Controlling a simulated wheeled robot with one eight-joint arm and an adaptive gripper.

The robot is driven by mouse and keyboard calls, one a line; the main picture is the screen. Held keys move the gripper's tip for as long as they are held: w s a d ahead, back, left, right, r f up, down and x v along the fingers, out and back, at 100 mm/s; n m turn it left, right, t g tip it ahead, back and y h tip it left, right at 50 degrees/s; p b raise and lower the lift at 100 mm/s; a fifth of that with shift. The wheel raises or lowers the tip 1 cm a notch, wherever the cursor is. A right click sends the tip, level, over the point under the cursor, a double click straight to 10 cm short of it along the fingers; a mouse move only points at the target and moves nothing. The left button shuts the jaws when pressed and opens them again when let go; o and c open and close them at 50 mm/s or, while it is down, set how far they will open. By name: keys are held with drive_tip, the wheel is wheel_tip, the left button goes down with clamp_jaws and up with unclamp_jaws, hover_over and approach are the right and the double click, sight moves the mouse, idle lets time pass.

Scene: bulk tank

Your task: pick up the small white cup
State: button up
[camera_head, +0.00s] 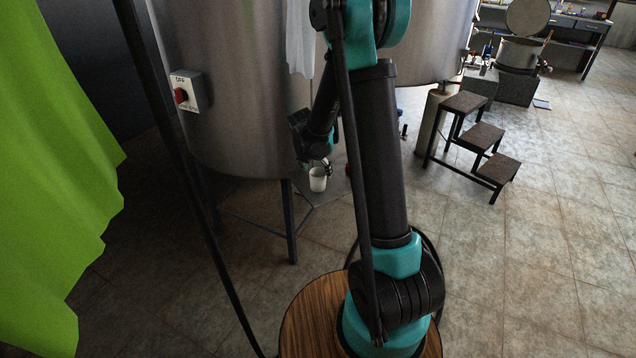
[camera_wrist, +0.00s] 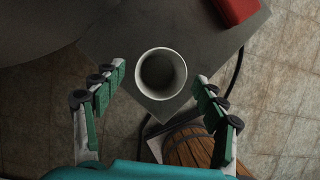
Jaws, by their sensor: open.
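The small white cup (camera_head: 318,180) stands upright on a small grey shelf (camera_head: 333,187) under the steel tank. In the wrist view the cup (camera_wrist: 149,73) shows from above, its open top facing the camera and its inside looking empty. My gripper (camera_wrist: 161,82) is open, with one finger on each side of the cup and a gap on both sides. The cup lies between and slightly beyond the fingertips in that picture. In the head view my gripper (camera_head: 322,163) is just above the cup, small and partly dark.
A red object (camera_wrist: 235,10) sits on the shelf to the cup's right in the wrist view. The steel tank (camera_head: 235,100) rises close behind, with a red switch (camera_head: 181,95). A dark step stool (camera_head: 478,140) stands right. A green curtain (camera_head: 50,180) hangs left.

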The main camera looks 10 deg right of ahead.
sight(318, 174)
drive_tip(key=shift+x, duration=1.6)
drive_tip(key=shift+s, duration=0.15)
drive_tip(key=shift+c, duration=0.5)
drive_tip(key=c, duration=1.1)
drive_tip(key=shift+r, duration=0.1)
